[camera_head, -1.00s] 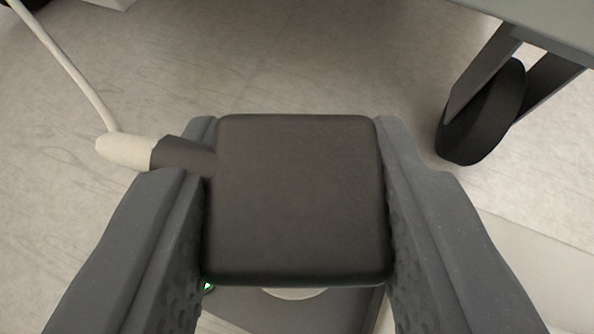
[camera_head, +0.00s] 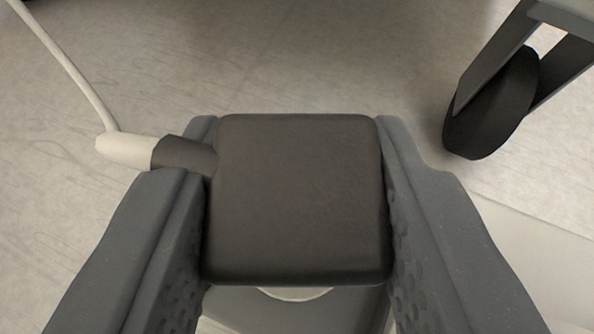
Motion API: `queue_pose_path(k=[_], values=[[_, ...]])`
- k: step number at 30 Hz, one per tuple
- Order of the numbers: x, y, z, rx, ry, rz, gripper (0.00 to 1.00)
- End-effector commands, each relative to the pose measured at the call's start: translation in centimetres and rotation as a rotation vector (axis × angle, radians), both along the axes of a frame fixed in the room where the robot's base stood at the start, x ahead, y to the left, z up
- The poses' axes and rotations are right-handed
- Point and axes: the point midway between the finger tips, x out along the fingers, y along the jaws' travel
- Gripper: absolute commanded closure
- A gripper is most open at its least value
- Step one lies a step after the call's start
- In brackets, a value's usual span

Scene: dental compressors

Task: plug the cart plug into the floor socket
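The cart plug (camera_head: 297,200) is a dark, square block with rounded edges in the middle of the view. My gripper (camera_head: 298,190) is shut on it, with one grey finger against its left side and one against its right. A white cable (camera_head: 70,70) with a pale sleeve (camera_head: 125,149) and a dark collar leaves the plug on its left side. Below the plug, a grey surface with a pale curved edge (camera_head: 294,293) shows partly, perhaps the floor socket. The plug hides most of it, and I cannot tell whether they touch.
A black caster wheel (camera_head: 492,102) on grey forks stands on the floor at the upper right. A pale flat panel (camera_head: 540,255) lies at the lower right. The grey floor (camera_head: 290,50) beyond the plug is clear.

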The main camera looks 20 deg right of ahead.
Motion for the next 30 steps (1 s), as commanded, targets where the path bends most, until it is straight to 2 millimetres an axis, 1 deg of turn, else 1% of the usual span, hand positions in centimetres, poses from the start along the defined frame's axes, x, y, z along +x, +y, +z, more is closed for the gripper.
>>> queue_pose_path(k=[1,2,11,30], values=[[0.0,0.0,0.0,0.0,0.0,0.0,0.6],[0.0,0.0,0.0,0.0,0.0,0.0,0.57],[-0.1,0.0,0.1,0.0,0.0,0.0,0.57],[-3.7,0.9,2.1,0.0,0.002,0.0,0.57]])
